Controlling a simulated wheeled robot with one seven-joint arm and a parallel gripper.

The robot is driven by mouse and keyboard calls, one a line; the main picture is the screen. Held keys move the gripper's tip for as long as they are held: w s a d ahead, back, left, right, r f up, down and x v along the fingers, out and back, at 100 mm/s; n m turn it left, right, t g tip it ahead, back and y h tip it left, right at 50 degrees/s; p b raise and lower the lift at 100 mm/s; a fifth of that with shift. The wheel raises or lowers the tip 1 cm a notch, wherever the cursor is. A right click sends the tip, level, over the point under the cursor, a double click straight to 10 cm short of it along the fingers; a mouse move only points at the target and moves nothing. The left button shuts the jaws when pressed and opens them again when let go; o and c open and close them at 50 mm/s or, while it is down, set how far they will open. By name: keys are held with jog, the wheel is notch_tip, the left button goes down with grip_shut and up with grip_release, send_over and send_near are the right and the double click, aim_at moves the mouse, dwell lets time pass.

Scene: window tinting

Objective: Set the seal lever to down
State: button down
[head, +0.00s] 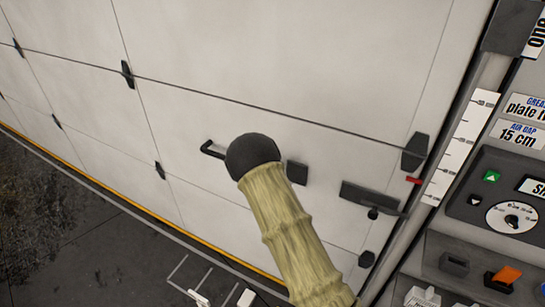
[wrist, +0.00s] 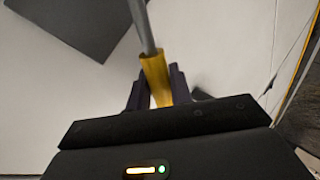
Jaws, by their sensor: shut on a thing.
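In the wrist view, a grey rod with a yellow sleeve (wrist: 154,72) comes down from the top of the picture; I take it to be the seal lever. My gripper (wrist: 157,88) has its two dark fingers on either side of the yellow sleeve and is shut on it. A dark square plate (wrist: 75,22) lies beside the rod at upper left. I cannot tell from this view whether the lever is up or down. In the head view my pale, ribbed arm covers the middle, and the gripper and yellow sleeve are hidden.
A large pale panelled door (head: 270,60) with dark hinges fills the head view. A dark handle (head: 210,150), a small dark block (head: 297,172) and a dark bracket (head: 370,198) are on it. A control panel (head: 490,195) and a white gauge strip (head: 462,145) stand at right. Dark floor shows lower left.

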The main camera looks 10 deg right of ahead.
jog(key=shift+w+a+f+n+g+h+p, duration=0.15)
jog(key=shift+a+f+n+g+h+p, duration=0.1)
jog(key=shift+f+n+p, duration=0.15)
jog(key=shift+w+a+f+n+g+h+p, duration=0.1)
jog(key=shift+w+f+n+g+h+p, duration=0.05)
jog(key=shift+f+n+h+p, duration=0.2)
jog(key=c, duration=1.3)
grip_release()
jog(key=shift+a+f, duration=0.1)
jog(key=b+v, duration=0.3)
jog(key=v, duration=1.4)
jog(key=shift+s+r, duration=0.2)
jog(key=shift+r, duration=0.05)
